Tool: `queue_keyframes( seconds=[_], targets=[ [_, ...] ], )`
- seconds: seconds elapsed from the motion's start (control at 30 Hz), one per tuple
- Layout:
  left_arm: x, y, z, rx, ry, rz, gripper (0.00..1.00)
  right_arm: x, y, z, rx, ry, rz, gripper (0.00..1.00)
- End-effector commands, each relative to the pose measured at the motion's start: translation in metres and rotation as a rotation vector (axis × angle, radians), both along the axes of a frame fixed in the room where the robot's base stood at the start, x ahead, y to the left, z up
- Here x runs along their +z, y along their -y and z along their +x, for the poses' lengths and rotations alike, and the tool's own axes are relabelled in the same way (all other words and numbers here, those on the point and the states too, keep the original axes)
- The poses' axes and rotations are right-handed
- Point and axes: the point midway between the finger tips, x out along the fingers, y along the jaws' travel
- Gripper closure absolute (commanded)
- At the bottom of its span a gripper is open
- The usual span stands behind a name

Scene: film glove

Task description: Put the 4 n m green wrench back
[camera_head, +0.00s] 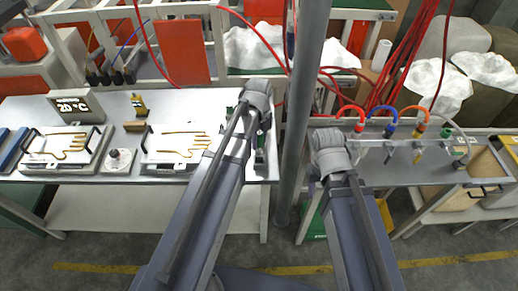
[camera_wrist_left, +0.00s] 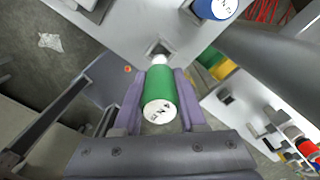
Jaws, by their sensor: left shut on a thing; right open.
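The green wrench (camera_wrist_left: 160,92) has a green handle with a white end cap marked with a 4. It sits between the purple fingers of my left gripper (camera_wrist_left: 160,100), which is shut on it. Its pale far end meets a square hole in a grey plate (camera_wrist_left: 120,28); I cannot tell how deep it sits. In the head view my left gripper (camera_head: 258,95) is at the right end of the left table, its fingers mostly hidden by the arm. My right gripper (camera_head: 330,150) is open over the right bench, its fingertips largely hidden.
A blue-handled tool (camera_wrist_left: 216,8) stands close by on the same plate. A grey post (camera_head: 308,80) rises between the benches. Glove plates (camera_head: 66,150) and a temperature display (camera_head: 76,106) occupy the left table. Coloured hoses (camera_head: 405,115) hang over the right bench.

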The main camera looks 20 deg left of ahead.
Motion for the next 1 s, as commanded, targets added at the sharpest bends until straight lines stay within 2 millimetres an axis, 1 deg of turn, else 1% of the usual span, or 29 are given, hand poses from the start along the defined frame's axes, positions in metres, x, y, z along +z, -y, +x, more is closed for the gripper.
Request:
queue_keyframes(
  seconds=[0.2, 0.3, 0.6, 1.0],
  targets=[
    [-0.028, 0.000, 0.000, 0.000, 0.000, 0.000, 1.00, -0.028, 0.000, 0.000, -0.001, 0.000, 0.000, 0.51],
    [-0.037, 0.000, 0.000, 0.000, 0.000, 0.000, 1.00, -0.037, 0.000, 0.000, -0.001, 0.000, 0.000, 0.51],
    [-0.035, 0.000, 0.000, 0.000, 0.000, 0.000, 1.00, -0.035, 0.000, 0.000, -0.002, 0.000, 0.000, 0.51],
    [-0.048, 0.000, 0.000, 0.000, 0.000, 0.000, 1.00, -0.048, 0.000, 0.000, -0.002, 0.000, 0.000, 0.51]
  ],
)
